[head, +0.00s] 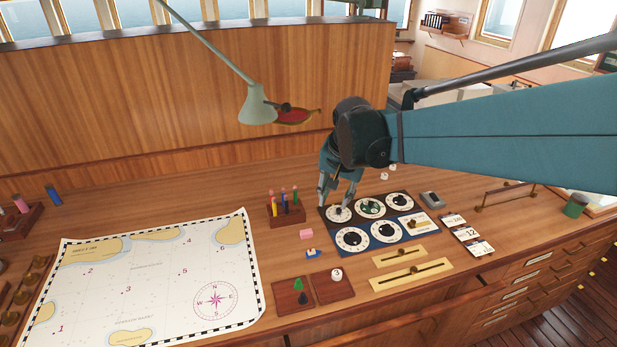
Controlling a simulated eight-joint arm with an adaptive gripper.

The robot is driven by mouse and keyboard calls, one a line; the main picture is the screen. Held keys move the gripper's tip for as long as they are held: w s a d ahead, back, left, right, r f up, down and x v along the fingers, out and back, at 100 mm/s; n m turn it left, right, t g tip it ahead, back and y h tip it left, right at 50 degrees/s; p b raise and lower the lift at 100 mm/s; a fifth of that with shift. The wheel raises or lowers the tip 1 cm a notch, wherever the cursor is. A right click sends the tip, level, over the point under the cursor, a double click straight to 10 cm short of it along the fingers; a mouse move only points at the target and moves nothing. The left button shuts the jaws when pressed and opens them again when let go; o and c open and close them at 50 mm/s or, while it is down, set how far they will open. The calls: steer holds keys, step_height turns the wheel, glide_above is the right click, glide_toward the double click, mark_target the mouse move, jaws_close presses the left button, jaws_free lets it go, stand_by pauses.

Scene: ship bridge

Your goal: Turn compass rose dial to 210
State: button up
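A dial panel (377,218) with several round white dials lies flat on the wooden desk. The top-left dial (339,214) has a small dark knob. The top-middle dial (370,208) has a dark green centre, and the top-right dial (400,200) a dark knob. Two larger dials (351,239) (387,231) sit in the lower row on blue. The markings are too small to tell which is the compass rose dial or what it reads. My gripper (335,203) points down over the top-left dial, fingers apart on either side of its knob; contact cannot be told.
A chart (145,280) covers the left of the desk. A pen holder (287,213) stands left of the panel. Brass sliders (410,274), wooden trays (331,285) and number cards (467,234) lie in front and right. A green lamp (257,105) hangs behind.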

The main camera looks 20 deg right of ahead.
steer(key=w+d+f+m+g+p, duration=0.1)
steer(key=w+d+f+m, duration=0.1)
steer(key=w, duration=0.4)
steer(key=w+d+f+m+g+p, duration=0.1)
steer(key=w+d+f+m+p, duration=0.15)
steer(key=w, duration=0.25)
steer(key=m+g+p, duration=0.2)
steer(key=m, duration=0.2)
glide_above(339, 209)
steer(key=shift+n, duration=0.25)
steer(key=shift+f, duration=5.05)
steer(key=shift+f, duration=0.15)
steer(key=shift+f+p, duration=0.45)
steer(key=shift+f, duration=3.3)
steer(key=c, duration=0.9)
